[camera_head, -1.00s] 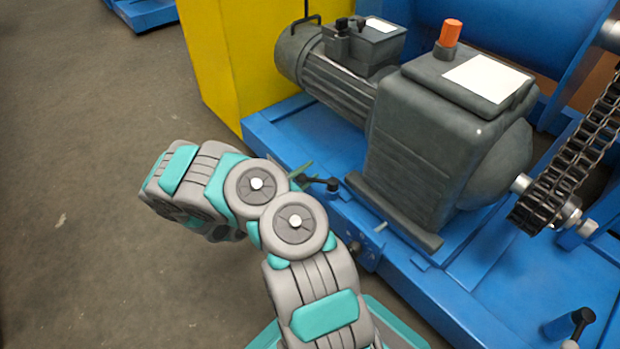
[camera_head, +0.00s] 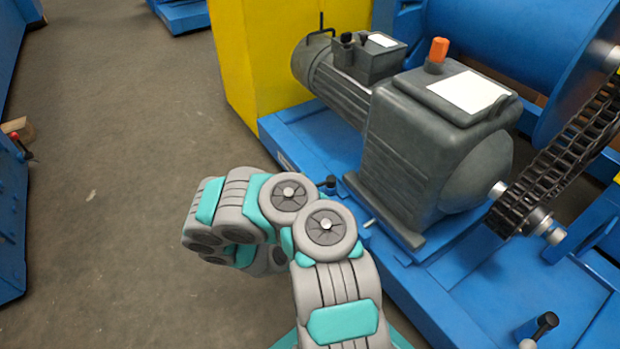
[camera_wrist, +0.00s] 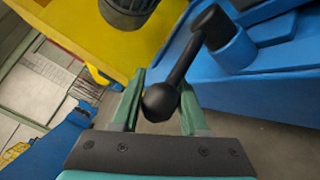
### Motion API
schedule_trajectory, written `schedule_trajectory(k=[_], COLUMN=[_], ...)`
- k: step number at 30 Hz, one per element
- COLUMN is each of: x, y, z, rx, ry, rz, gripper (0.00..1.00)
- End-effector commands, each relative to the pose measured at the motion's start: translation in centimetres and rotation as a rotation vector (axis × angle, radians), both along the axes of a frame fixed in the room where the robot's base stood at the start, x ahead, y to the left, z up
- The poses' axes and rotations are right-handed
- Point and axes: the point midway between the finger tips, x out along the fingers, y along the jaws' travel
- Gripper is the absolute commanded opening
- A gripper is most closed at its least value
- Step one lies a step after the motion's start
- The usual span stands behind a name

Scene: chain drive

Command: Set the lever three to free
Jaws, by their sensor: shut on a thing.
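A black lever (camera_wrist: 178,70) with a round knob (camera_wrist: 160,102) stands out from a blue frame in the wrist view. My gripper (camera_wrist: 162,82) has its two green fingers on either side of the lever at the knob, shut on it. In the head view only the lever's black hub (camera_head: 329,182) shows, at the frame's near edge below the grey motor. My arm hides the rest of the lever and my fingers there. No number on the lever is readable.
A grey motor and gearbox (camera_head: 410,150) sit on the blue base (camera_head: 440,290), with a chain (camera_head: 560,150) at right. A yellow housing (camera_head: 255,60) stands behind. Open floor (camera_head: 110,150) lies left, bounded by blue equipment (camera_head: 10,220).

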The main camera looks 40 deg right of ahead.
Motion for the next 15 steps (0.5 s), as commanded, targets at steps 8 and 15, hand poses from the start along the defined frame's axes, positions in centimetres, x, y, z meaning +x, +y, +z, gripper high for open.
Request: schedule_trajectory(k=[8,15], x=[-0.57,-0.63], y=[0.24,0.34], z=[0.05,-0.01], rx=[0.000,-0.002], ry=[0.004,0.000], rz=[0.089,0.112], gripper=[0.00,0.00])
